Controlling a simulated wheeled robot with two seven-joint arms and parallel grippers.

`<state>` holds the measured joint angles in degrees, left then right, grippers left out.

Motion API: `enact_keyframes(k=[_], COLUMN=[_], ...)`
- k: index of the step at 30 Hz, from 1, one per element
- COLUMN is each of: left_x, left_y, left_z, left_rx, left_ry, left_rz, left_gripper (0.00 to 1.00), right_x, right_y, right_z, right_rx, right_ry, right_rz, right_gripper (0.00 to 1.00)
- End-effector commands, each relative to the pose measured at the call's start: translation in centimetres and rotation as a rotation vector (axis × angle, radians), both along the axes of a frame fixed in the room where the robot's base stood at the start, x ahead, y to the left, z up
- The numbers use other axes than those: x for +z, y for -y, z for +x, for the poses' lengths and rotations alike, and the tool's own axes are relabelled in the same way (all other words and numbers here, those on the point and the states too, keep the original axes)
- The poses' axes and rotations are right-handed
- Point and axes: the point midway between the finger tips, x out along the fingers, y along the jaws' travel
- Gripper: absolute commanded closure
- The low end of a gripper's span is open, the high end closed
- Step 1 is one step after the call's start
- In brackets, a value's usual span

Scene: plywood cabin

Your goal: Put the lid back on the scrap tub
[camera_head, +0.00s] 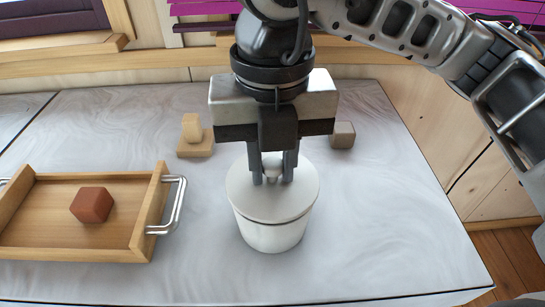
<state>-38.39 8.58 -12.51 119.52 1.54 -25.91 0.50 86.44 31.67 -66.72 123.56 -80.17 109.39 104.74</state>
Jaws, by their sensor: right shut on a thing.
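The scrap tub (272,238) is a white round tub standing on the marbled counter, right of the picture's middle line at the front. Its white lid (272,207) lies over the tub's mouth and looks about level. A thin dark line shows between lid and tub, and I cannot tell whether the lid is fully seated. My right gripper (273,178) points straight down above the lid and is shut on the lid's small round knob. The fingers hide part of the knob. My left gripper is not in view.
A wooden tray (148,212) with metal handles stands at the left, holding a reddish-brown block (92,204). Behind the tub are a small wooden piece with an upright peg (194,137) and a grey-brown cube (342,135). The counter right of the tub is clear.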

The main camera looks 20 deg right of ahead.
Motion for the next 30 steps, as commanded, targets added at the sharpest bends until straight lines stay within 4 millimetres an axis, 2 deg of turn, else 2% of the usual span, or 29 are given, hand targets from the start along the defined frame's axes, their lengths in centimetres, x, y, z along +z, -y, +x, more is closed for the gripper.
enact_keyframes(k=[30], left_x=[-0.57], left_y=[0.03], left_z=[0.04], left_rx=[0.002], left_ry=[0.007], left_rz=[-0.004], left_gripper=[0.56], right_x=[-0.65], right_y=[0.00], right_z=[0.01], right_rx=[0.000], right_ry=[0.000], right_rz=[0.000], right_gripper=[0.93])
